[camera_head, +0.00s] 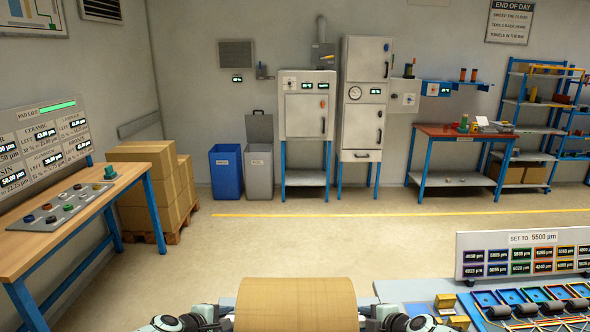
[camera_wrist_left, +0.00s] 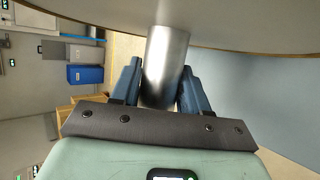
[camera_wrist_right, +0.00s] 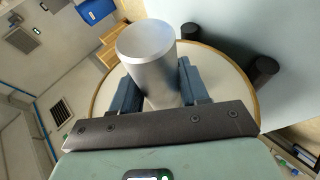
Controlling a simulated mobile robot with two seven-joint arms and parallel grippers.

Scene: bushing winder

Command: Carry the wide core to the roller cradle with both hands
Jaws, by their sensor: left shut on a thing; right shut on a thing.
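The wide core (camera_head: 295,305) is a tan, paper-like cylinder lying level at the bottom middle of the head view. A bare metal shaft end sticks out of each side. My left gripper (camera_head: 213,314) is shut on the left shaft end, a grey metal stub (camera_wrist_left: 165,62) between its blue fingers in the left wrist view. My right gripper (camera_head: 378,314) is shut on the other shaft end (camera_wrist_right: 147,65), in front of the core's round end face (camera_wrist_right: 205,70). I cannot make out the roller cradle for sure; two dark cylinders (camera_wrist_right: 236,40) beside the core may be its rollers.
A bench (camera_head: 410,290) with blue trays (camera_head: 520,300) and a size board (camera_head: 525,255) stands close on the right. A wooden table (camera_head: 85,215) with a button panel stands left. Boxes (camera_head: 150,190), bins and cabinets line the back. The floor (camera_head: 300,245) ahead is clear.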

